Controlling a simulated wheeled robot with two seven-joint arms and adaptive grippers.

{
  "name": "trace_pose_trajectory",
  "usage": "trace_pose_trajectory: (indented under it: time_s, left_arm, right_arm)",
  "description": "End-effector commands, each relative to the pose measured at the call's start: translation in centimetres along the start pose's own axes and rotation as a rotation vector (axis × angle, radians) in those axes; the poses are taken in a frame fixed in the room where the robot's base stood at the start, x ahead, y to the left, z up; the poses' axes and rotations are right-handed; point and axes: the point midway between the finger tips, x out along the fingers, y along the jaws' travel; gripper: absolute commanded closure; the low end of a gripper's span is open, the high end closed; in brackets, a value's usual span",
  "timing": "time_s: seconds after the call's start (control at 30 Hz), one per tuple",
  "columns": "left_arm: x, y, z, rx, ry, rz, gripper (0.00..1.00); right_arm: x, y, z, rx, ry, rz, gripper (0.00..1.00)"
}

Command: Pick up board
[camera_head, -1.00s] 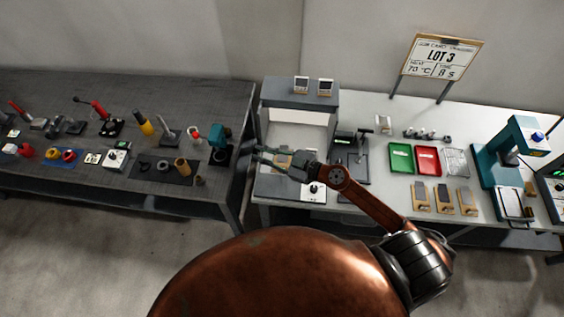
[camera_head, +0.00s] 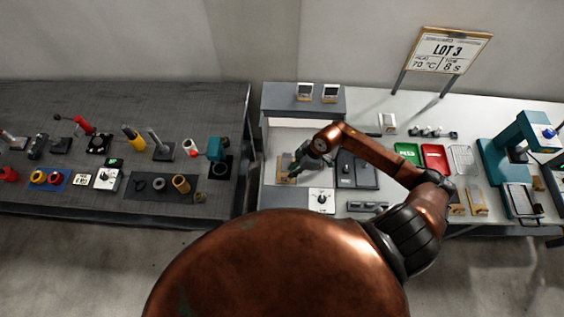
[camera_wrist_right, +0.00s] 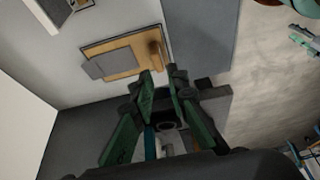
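A tan board with a grey plate on it (camera_head: 287,167) lies on the white surface under the grey-topped stand. It also shows in the right wrist view (camera_wrist_right: 122,57), flat, just beyond my fingertips. My right gripper (camera_head: 295,170) is at the board's right side in the head view. In the right wrist view its two green fingers (camera_wrist_right: 160,75) are apart with nothing between them. Whether a finger touches the board is unclear. More tan boards (camera_head: 477,200) lie at the right, partly behind my arm. What looks like my left gripper (camera_wrist_right: 305,38) shows small at the wrist view's upper right edge.
The grey-topped stand (camera_head: 290,98) rises behind the board. A white dial box (camera_head: 321,200) and a dark flat device (camera_head: 357,172) sit close to my right gripper. Green (camera_head: 407,152) and red (camera_head: 436,157) trays and a teal press (camera_head: 497,160) stand to the right.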

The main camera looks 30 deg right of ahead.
Motion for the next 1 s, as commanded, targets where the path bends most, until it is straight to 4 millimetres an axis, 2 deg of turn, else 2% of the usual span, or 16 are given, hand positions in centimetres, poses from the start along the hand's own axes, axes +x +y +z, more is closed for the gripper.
trace_pose_trajectory:
  time_s: [0.07,0.13,0.3,0.47,0.63,0.83,0.93,1.0]
  left_arm:
    - [0.0,0.0,-0.2,0.000,0.001,0.000,0.60]
    - [-0.2,0.1,0.5,-0.001,-0.006,0.001,0.60]
    - [-0.7,0.4,4.0,-0.010,-0.049,0.003,0.60]
    - [-1.4,0.5,5.6,-0.013,-0.069,0.004,0.60]
    - [-1.4,0.4,4.5,-0.011,-0.055,0.003,0.60]
    - [-1.2,0.1,1.3,-0.005,-0.015,0.001,0.60]
    - [-1.2,0.1,1.1,-0.005,-0.013,0.001,0.60]
    - [-1.2,0.1,1.5,-0.005,-0.017,0.001,0.60]
  right_arm:
    - [0.5,0.0,0.2,0.006,-0.006,-0.001,0.85]
    - [1.1,0.0,0.4,0.010,-0.005,0.000,0.85]
    - [2.7,0.0,0.7,0.016,-0.005,0.003,0.85]
    - [4.8,0.1,0.7,0.019,-0.004,0.003,0.85]
    - [7.0,0.2,0.7,0.017,-0.003,0.004,0.85]
    - [7.5,0.2,0.6,0.012,-0.003,0.005,0.85]
    - [7.5,0.2,0.6,0.011,-0.003,0.004,0.85]
    - [7.5,0.2,0.6,0.011,-0.003,0.004,0.90]
